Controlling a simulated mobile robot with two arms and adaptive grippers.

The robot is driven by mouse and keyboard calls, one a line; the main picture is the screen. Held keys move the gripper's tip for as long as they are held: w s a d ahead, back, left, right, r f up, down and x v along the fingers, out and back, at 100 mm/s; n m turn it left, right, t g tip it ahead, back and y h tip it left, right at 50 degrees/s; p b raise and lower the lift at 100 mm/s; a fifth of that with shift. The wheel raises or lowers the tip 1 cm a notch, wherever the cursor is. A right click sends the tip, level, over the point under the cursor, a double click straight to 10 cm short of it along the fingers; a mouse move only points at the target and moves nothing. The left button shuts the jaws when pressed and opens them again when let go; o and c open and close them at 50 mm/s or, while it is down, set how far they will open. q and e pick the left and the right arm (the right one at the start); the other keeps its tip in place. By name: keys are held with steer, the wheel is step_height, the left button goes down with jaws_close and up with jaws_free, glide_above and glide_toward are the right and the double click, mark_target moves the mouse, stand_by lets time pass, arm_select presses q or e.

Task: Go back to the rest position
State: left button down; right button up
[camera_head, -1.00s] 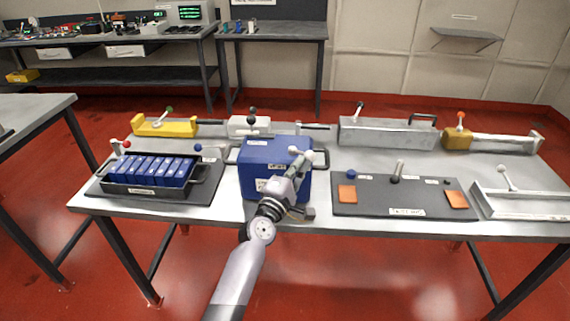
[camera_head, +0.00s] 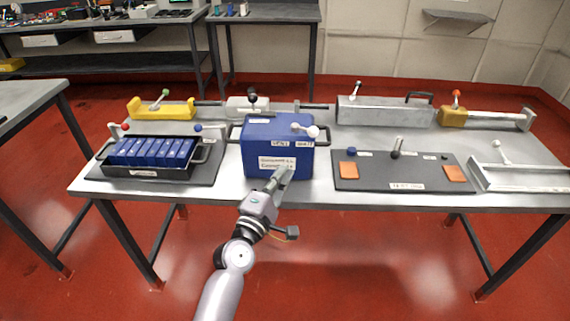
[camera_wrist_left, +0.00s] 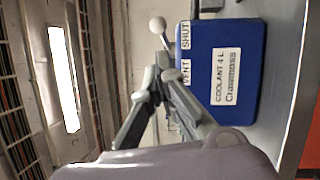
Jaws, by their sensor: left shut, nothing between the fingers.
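My left gripper (camera_head: 283,174) is shut and empty. In the head view it is in front of the blue coolant box (camera_head: 262,143), overlapping the lower part of its front face. In the left wrist view the finger tips (camera_wrist_left: 160,78) come together, with the blue box (camera_wrist_left: 240,110) beyond them to the right. The box has a white-knobbed lever (camera_head: 303,129) at its top right, by the VENT and SHUT labels. The lever's white ball also shows in the wrist view (camera_wrist_left: 158,25). My right gripper is not in view.
A black tray of blue cells (camera_head: 150,172) stands at the left on a dark mat. A dark panel (camera_head: 375,170) with orange pads lies to the right. A yellow fixture (camera_head: 161,110) and a grey metal box (camera_head: 384,111) stand behind. The floor before the table is clear.

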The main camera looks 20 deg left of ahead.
arm_select(q)
steer(key=s+d+f+m+g, duration=0.1)
steer(key=s+f+m+g, duration=0.15)
steer(key=f, duration=0.95)
steer(key=s+d+f+m+g, duration=0.1)
steer(key=s+f+m+g, duration=0.15)
steer(key=f, duration=0.85)
steer(key=s+f+m+g, duration=0.2)
steer(key=s+f+m, duration=0.15)
steer(key=f, duration=0.45)
steer(key=s+f+m+g, duration=0.25)
steer(key=s+f, duration=0.25)
steer(key=f, duration=0.4)
steer(key=s+a+f+m+g+y, duration=0.1)
steer(key=s+a+f+m+g, duration=0.25)
steer(key=s+f, duration=1)
steer(key=s+a+f+m+g+y, duration=0.1)
steer(key=s+a+f+m+g, duration=0.1)
steer(key=s, duration=1)
steer(key=s+a+f+m+g+y, duration=0.1)
steer(key=s+a+f+m+g, duration=0.2)
steer(key=s, duration=0.9)
steer(key=shift+a+f+m, duration=0.45)
steer(key=shift+a+f, duration=0.25)
steer(key=shift+f, duration=0.25)
steer(key=c, duration=2.4)
jaws_free()
steer(key=shift+w, duration=0.1)
